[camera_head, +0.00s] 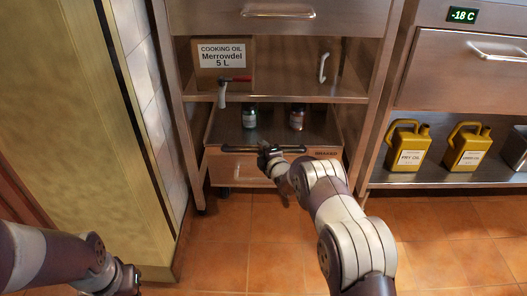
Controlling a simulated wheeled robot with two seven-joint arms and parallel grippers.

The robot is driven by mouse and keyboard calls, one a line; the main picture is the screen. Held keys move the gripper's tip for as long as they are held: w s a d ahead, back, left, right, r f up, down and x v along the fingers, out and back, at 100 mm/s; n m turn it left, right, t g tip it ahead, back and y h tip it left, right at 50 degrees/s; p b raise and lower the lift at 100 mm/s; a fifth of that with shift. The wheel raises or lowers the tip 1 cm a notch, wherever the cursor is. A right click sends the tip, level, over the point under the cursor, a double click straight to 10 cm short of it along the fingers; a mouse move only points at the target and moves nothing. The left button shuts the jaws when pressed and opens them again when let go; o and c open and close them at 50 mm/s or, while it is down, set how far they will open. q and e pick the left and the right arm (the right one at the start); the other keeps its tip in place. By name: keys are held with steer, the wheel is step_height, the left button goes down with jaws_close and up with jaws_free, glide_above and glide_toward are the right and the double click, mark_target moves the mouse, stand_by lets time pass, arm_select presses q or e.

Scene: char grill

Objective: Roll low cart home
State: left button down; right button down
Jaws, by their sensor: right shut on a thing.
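The low cart (232,168) stands under the steel counter, in the bay below the shelf. Its flat top carries two small jars, one greenish (249,117) and one brown with a pale label (297,118). A dark bar handle (236,149) runs along its front, and a label to the right reads BRAKED. A caster shows at its lower left. My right gripper (267,156) is at the middle of the handle, shut on it; the arm hides part of the cart front. My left gripper (126,283) is low at the left, away from the cart, its fingers unclear.
Counter legs flank the cart closely. A tiled wall is left; yellow oil jugs (408,146) stand on a shelf right. The orange tile floor (225,240) in front is clear.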

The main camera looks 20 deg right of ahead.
steer(key=shift+w+r, duration=0.2)
steer(key=shift+r, duration=0.05)
steer(key=c, duration=1.1)
jaws_free()
steer(key=shift+o, duration=0.7)
steer(key=shift+w+f, duration=0.1)
steer(key=shift+f, duration=0.05)
steer(key=p+v, duration=0.7)
steer(key=v, duration=0.5)
steer(key=shift+s+p, duration=0.35)
steer(key=shift+s, duration=0.05)
